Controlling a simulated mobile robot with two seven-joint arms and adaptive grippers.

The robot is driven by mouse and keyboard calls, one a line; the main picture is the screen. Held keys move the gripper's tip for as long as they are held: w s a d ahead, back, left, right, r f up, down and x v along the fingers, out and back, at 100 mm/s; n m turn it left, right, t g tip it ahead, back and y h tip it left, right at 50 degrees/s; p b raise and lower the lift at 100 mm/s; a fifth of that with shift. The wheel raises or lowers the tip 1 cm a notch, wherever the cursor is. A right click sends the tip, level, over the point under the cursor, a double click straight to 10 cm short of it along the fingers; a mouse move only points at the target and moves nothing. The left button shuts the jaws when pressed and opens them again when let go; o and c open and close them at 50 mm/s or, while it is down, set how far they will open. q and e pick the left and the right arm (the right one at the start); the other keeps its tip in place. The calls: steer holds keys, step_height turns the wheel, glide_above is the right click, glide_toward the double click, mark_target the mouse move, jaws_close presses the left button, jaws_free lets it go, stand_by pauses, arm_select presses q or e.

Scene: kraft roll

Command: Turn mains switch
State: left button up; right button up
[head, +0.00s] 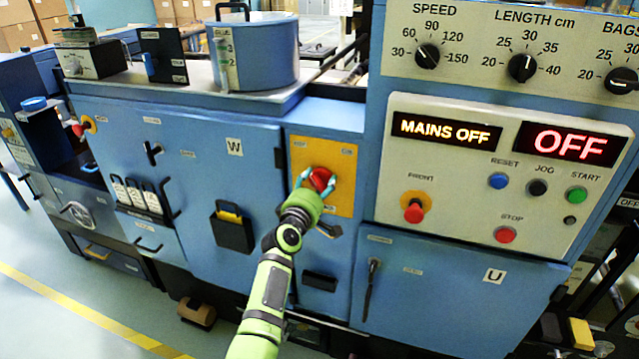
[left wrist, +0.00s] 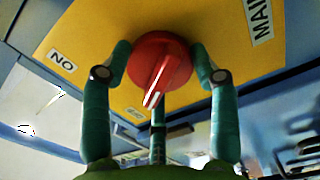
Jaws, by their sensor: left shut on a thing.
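The mains switch is a round red knob (head: 320,178) on a yellow plate (head: 340,160) in the blue machine's front. In the left wrist view the knob (left wrist: 158,66) has a raised grip with a white pointer line, tilted toward the lower left. My left gripper (head: 315,180) is at the knob, with its teal fingers on both sides of it. In the left wrist view the fingers (left wrist: 160,75) close on the knob's rim. The display (head: 444,130) reads MAINS OFF in yellow. My right gripper is not in view.
A second display (head: 570,143) reads OFF in red. The control panel to the right carries dials, a red front stop button (head: 414,211), and blue, black, green and red buttons. A dark lever handle (head: 372,280) sits on the door below. Open floor (head: 60,310) lies at the lower left.

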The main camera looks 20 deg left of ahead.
arm_select(q)
steer(key=shift+a+r+n, duration=0.45)
steer(key=shift+a+n, duration=0.05)
steer(key=shift+n, duration=0.2)
steer(key=o, duration=1.1)
steer(key=shift+w+f, duration=0.1)
steer(key=shift+o, duration=0.2)
steer(key=shift+a+f, duration=0.1)
steer(key=shift+f, duration=0.15)
